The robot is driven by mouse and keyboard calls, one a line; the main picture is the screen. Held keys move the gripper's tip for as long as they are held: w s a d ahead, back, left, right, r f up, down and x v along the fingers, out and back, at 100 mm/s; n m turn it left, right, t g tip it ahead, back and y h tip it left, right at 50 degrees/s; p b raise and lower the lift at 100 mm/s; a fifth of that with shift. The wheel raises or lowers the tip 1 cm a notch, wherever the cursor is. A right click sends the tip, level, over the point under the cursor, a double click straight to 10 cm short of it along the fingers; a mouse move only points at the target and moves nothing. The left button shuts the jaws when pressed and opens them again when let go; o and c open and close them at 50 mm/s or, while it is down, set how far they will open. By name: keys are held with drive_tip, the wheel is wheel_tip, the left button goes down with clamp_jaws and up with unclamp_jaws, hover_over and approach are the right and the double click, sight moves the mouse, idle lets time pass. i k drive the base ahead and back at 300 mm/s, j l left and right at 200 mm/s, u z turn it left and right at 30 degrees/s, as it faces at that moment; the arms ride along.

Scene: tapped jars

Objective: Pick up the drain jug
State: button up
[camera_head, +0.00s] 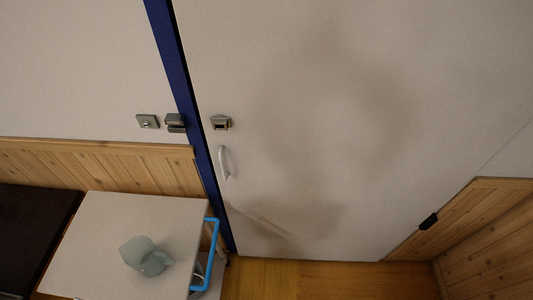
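A pale grey-green jug (146,257) is on the white top of a small cart (128,213) at the lower left. It is the only jug in view and looks like the drain jug. It seems to have a pointed part toward the right; its details are small. Nothing is touching it except the cart top. My gripper is not in view.
A bright blue handle (211,250) sticks out from the cart's right side. A dark surface (30,230) adjoins on the left. A white door (330,130) with a handle (223,162) stands behind. Wooden floor (320,281) is bare right of the cart.

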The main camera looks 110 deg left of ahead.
sight(140, 252)
drive_tip(key=u, duration=4.9)
drive_tip(key=j+z, duration=0.3)
drive_tip(key=z, duration=0.15)
drive_tip(key=k+j+z, duration=0.1)
drive_tip(key=j+z, duration=0.3)
drive_tip(key=k+j+z, duration=0.1)
drive_tip(key=z, duration=0.35)
drive_tip(key=j, duration=0.1)
